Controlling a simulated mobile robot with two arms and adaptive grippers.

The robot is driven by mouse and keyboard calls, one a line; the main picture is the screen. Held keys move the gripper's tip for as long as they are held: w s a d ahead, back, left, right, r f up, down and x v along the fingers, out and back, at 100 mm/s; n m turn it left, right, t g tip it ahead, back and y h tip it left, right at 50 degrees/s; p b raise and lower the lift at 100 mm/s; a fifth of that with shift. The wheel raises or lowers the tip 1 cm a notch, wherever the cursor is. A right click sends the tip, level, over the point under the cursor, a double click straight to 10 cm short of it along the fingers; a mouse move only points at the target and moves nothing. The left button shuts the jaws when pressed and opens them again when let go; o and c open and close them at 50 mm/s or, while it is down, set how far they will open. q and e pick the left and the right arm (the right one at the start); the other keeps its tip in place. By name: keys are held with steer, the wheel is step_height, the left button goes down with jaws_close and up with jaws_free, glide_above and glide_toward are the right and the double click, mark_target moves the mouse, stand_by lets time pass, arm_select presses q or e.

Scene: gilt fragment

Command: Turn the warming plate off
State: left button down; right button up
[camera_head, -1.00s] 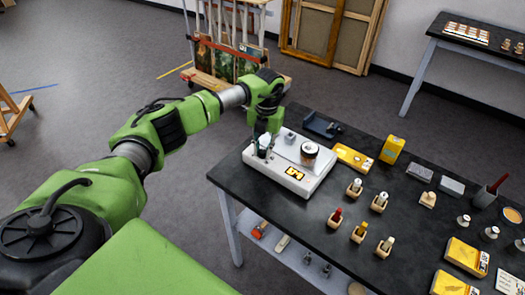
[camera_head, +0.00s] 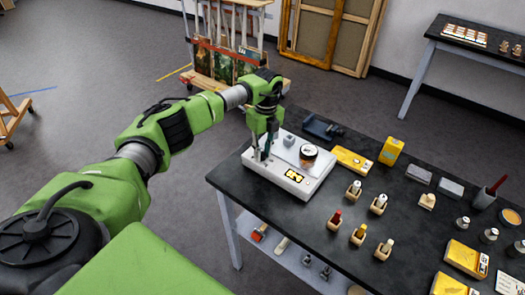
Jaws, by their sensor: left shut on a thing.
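My left gripper (camera_head: 262,154) reaches down at the plate's left end. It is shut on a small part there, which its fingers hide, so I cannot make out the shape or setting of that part. My right gripper is not in view.
The table (camera_head: 335,183) also holds a dark blue tray (camera_head: 318,126), a yellow box (camera_head: 391,150), a flat yellow case (camera_head: 352,158) and several small bottles in wooden holders. Free tabletop lies in front of the plate. A rack of paintings stands behind.

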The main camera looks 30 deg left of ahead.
arm_select(q)
steer(key=n+p, duration=0.1)
steer(key=n, duration=0.3)
steer(key=shift+w+r+n, duration=0.1)
steer(key=shift+r+n, duration=0.05)
steer(key=shift+n, duration=0.15)
steer(key=n+p, duration=0.3)
steer(key=n, duration=0.2)
steer(key=shift+a+n+h, duration=0.1)
steer(key=shift+n+h, duration=0.2)
steer(key=c, duration=1.8)
jaws_free()
steer(key=shift+f, duration=0.2)
